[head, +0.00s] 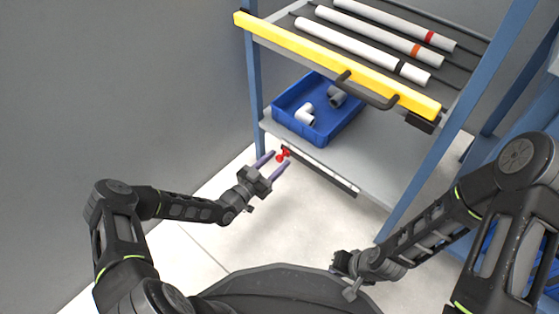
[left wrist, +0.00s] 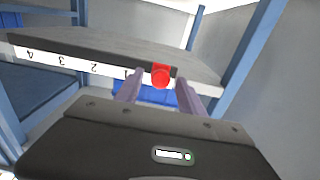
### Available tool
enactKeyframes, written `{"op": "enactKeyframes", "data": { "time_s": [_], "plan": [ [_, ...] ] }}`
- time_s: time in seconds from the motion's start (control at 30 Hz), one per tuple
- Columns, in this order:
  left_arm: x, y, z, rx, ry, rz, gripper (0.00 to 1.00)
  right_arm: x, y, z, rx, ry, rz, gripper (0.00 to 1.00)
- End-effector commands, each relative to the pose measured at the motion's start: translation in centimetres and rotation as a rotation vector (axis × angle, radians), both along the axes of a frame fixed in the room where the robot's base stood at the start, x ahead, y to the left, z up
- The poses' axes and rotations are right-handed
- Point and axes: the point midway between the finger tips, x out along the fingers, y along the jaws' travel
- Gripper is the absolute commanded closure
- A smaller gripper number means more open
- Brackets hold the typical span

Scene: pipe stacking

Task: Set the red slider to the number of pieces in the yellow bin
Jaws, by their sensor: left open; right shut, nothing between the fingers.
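The red slider (head: 283,154) sits at the left end of a rail on the lower shelf's front edge. In the left wrist view the red slider (left wrist: 161,77) is beyond the 1, at the rail's right end. The number strip (left wrist: 62,61) there reads 4, 3, 2, 1 upside down. My left gripper (head: 281,158) is open, with its fingers on either side of the slider; contact cannot be told. It also shows in the left wrist view (left wrist: 160,80). My right gripper (head: 347,277) is shut and empty, low and away from the shelf. No yellow bin is in view.
A blue bin (head: 286,121) on the lower shelf holds a white elbow (head: 305,114) and a grey piece (head: 337,98). Above is a yellow bar (head: 300,44) with a dark handle (head: 365,92), before several white pipes (head: 350,46). Blue posts (head: 440,130) flank the shelf.

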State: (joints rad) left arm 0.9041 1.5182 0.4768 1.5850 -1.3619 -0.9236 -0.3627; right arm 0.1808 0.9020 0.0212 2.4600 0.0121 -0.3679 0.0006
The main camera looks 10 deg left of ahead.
Motion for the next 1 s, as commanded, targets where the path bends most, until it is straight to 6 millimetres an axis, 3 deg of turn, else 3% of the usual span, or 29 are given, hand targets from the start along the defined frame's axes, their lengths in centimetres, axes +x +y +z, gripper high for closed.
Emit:
{"op": "enactKeyframes", "data": {
  "time_s": [0.2,0.47,1.0],
  "plan": [
    [1.5,-0.9,-0.1,0.001,-0.001,0.0,0.54,0.2,-0.1,-0.6,0.001,-0.002,-0.002,1.0],
    [1.6,-0.9,0.0,0.001,-0.001,0.0,0.54,0.1,0.0,-0.6,0.001,-0.002,-0.002,1.0],
    [1.6,-0.9,0.0,0.001,-0.001,0.0,0.99,0.1,0.0,-0.6,0.001,-0.001,-0.001,1.0]
  ]
}}
